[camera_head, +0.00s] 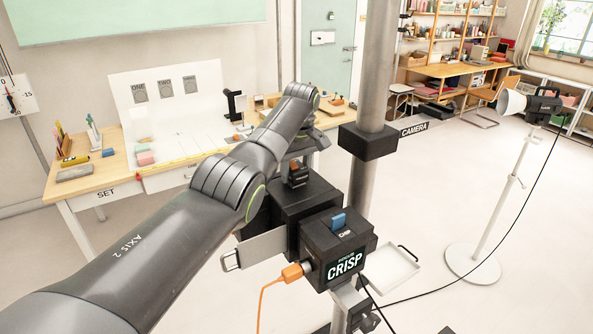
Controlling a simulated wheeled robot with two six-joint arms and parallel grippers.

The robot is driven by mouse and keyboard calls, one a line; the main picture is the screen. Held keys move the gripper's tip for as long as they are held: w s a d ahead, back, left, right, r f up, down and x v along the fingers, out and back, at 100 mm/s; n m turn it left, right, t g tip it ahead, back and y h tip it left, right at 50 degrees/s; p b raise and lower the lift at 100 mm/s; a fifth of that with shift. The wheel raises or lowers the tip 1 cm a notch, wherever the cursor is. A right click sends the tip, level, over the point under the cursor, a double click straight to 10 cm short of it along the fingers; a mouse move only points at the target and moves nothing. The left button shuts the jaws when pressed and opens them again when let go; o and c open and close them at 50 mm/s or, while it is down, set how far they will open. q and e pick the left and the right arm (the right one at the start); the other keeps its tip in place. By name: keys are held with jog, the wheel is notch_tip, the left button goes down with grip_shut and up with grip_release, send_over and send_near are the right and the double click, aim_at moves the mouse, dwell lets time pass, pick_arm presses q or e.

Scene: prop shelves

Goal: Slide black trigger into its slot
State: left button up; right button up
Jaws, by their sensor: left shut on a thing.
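The camera is a black box marked CRISP (345,262) with a larger black body (300,208) behind it, mounted at the pole. My left arm reaches in from the lower left, over the camera's left side. My left gripper (297,163) points down over the top of the black body, small and partly hidden by my arm. It is shut on a small dark block with a brownish patch, which looks like the black trigger (297,178). The slot is not clearly visible, and I cannot tell whether the block touches the camera. My right gripper is not in view.
A blue chip (339,221) stands in the front box's top. An orange plug (293,272) with its cable is at its left side. A metal flap (255,249) and a white tray (385,270) stick out. The pole (370,80) rises close behind. A SET table (75,195) stands at left.

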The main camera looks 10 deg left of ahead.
pick_arm(q)
jog(key=shift+w+a, duration=0.25)
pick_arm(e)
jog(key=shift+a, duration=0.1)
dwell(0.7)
pick_arm(q)
jog(key=o, duration=1.2)
jog(key=shift+c, duration=0.2)
